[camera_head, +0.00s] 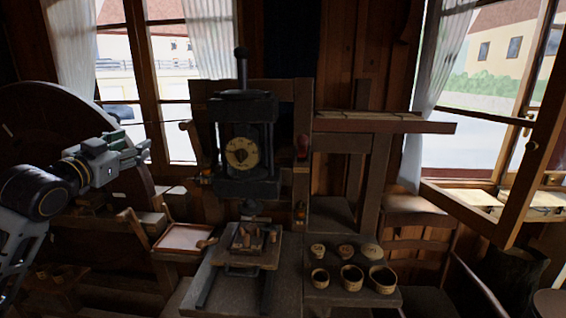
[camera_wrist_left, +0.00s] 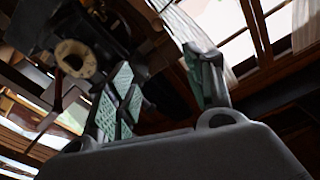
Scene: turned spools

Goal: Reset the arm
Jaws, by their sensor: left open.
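My left arm comes in from the left in the head view. Its gripper (camera_head: 138,152) is raised in front of the left window and the large dark wheel, pointing right. It is open, with nothing between its fingers. In the left wrist view the green-padded fingers (camera_wrist_left: 165,90) stand apart and empty. My right gripper does not show in either view.
A dark press-like machine with a round dial (camera_head: 242,153) stands at the centre. Small turned pieces lie on its bed (camera_head: 250,252). Several small round containers (camera_head: 352,278) stand on a low bench to the right. A shallow tray (camera_head: 183,239) lies left of the machine.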

